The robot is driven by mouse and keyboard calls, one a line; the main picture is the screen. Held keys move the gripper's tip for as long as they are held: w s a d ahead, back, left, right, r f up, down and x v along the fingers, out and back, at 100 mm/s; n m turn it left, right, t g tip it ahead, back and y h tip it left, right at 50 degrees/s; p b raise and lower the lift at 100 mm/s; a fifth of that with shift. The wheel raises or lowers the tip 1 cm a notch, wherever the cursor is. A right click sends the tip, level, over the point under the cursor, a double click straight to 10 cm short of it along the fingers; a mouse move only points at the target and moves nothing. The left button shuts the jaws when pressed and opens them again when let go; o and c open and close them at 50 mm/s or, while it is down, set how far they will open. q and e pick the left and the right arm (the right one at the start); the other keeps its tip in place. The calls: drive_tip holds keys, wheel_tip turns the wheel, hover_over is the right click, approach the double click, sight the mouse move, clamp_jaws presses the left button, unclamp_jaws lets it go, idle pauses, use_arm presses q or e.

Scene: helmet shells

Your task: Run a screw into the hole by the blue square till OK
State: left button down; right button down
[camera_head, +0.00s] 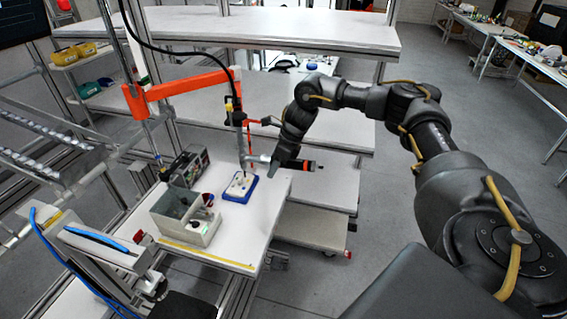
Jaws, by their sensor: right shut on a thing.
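A hanging screwdriver (242,143) stands upright under an orange jointed arm (185,88), with a grey side handle toward the right. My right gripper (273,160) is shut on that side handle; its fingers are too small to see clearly. Below the screwdriver, a white plate (238,185) lies in a blue tray (237,198) on the work table. The screwdriver's thin lower end is above or at the plate; I cannot tell whether it touches. The holes, the blue square mark, any screw and any OK sign are too small to make out. My left gripper is not in view.
A grey bin (177,217) with small parts stands left of the tray on the white work table (255,222). A dark box with a panel (190,167) stands behind it. White shelves (270,30) rise behind. Free floor lies at the right.

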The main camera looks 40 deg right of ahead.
drive_tip(key=a, duration=0.3)
drive_tip(key=w+a, duration=0.1)
drive_tip(key=a, duration=0.1)
drive_tip(key=shift+w+a, duration=0.2)
drive_tip(key=shift+a, duration=0.2)
drive_tip(key=w+a, duration=0.2)
drive_tip(key=a, duration=0.7)
drive_tip(key=shift+w+b, duration=0.1)
drive_tip(key=shift+b, duration=0.25)
wheel_tip(320, 180, down, 5)
drive_tip(key=b, duration=0.4)
drive_tip(key=shift+f+b, duration=1.65)
drive_tip(key=shift+f, duration=0.5)
